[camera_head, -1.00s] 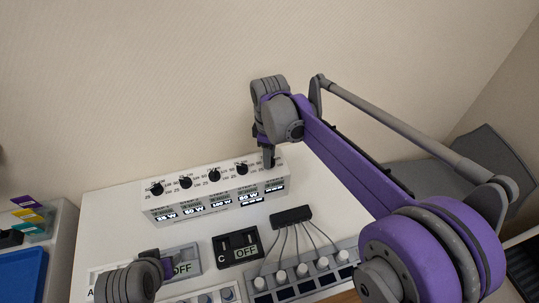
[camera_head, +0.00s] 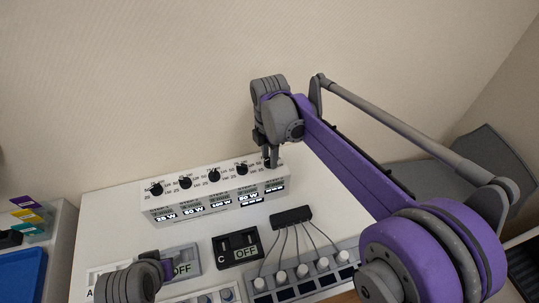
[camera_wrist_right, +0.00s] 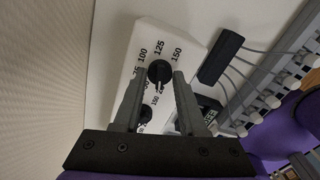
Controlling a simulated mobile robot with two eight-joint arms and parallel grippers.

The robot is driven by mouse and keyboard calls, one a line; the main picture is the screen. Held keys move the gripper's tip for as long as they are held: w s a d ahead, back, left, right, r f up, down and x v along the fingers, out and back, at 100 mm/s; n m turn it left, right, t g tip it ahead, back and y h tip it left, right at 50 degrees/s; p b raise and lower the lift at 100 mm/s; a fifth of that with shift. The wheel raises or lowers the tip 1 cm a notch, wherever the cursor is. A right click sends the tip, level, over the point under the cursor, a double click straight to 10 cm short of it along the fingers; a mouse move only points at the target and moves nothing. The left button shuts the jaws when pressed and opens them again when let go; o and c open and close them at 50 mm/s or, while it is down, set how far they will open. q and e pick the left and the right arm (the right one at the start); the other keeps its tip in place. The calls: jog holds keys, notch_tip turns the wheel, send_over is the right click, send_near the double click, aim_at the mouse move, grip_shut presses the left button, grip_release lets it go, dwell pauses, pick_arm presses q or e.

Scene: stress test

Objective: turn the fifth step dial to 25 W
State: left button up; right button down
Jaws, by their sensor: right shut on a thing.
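The white dial box (camera_head: 200,207) stands at the back of the white table with a row of black dials on top and lit readouts on its front. The fifth step dial (camera_wrist_right: 159,72) is at its right end, with printed numbers such as 100, 125 and 150 around it. My right gripper (camera_head: 271,163) is over this end from above; in the wrist view its fingers (camera_wrist_right: 158,80) are on both sides of the dial, shut on it. The fifth readout (camera_head: 274,187) is too small to read. My left gripper (camera_head: 133,284) shows at the lower left, its fingertips unclear.
The fourth dial (camera_head: 242,169) is close to the left of my right gripper. A black OFF switch box (camera_head: 238,248), a black block with cables (camera_head: 291,217) and a panel of white knobs (camera_head: 302,271) lie in front. A blue tray (camera_head: 22,274) is at far left.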

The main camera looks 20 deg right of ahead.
aim_at(269, 159)
jog(key=shift+n, duration=0.6)
jog(key=shift+c, duration=2.3)
grip_release()
jog(key=shift+r, duration=0.1)
notch_tip(269, 159, up, 11)
jog(key=shift+p, duration=0.35)
jog(key=shift+f, duration=0.2)
